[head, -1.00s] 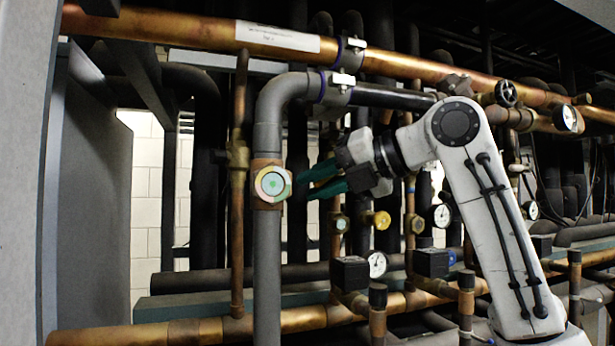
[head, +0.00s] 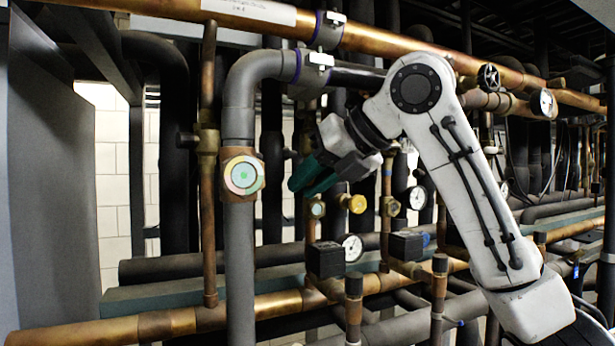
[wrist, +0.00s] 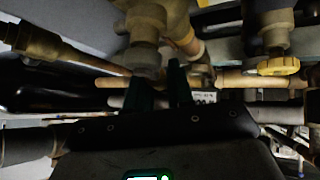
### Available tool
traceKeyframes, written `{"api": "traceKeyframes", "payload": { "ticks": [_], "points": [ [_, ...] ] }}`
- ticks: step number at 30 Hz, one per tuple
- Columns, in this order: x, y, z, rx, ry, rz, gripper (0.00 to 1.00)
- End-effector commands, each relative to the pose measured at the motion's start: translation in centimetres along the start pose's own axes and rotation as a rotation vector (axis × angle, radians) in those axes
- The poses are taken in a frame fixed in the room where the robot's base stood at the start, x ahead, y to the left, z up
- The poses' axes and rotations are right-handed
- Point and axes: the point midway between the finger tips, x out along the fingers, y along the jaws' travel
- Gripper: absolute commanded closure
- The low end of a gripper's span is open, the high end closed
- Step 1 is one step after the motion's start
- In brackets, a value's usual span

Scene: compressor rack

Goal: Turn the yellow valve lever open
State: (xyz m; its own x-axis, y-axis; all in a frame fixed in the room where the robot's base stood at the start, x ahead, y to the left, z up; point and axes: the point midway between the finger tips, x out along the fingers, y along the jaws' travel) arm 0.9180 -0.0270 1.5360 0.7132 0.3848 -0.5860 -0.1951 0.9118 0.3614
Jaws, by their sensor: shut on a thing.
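My gripper (head: 303,182) has its two dark green fingers close together in the head view, among the pipes right of the grey vertical pipe. In the wrist view my gripper (wrist: 158,85) shows a narrow gap between its fingers, just below a brass valve body (wrist: 146,35). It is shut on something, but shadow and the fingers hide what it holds. I cannot make out a yellow lever for certain. A round yellow knob (head: 354,203) sits right of and below the fingertips, apart from them; a yellow knob (wrist: 278,66) also shows at right in the wrist view.
The grey vertical pipe (head: 239,270) with a round green sight glass (head: 243,175) stands left of my gripper. Copper pipes (head: 180,322) run below, with a gauge (head: 352,248) and black boxes. A large copper pipe (head: 380,42) crosses above. Free room is tight.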

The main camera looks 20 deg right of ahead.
Motion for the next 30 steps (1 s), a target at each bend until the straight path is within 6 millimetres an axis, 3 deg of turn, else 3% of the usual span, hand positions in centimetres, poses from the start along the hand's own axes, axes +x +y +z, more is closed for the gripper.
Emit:
{"api": "traceKeyframes", "payload": {
  "ticks": [10, 11, 17, 30],
  "points": [
    [-0.03, -0.06, 0.06, -0.001, -0.002, -0.002, 1.00],
    [-0.03, -0.06, 0.06, -0.001, -0.002, -0.002, 0.77],
    [-0.03, -0.05, 0.05, -0.001, -0.002, -0.002, 0.58],
    [0.00, -0.11, 0.00, 0.001, 0.000, -0.002, 0.58]
  ]
}}
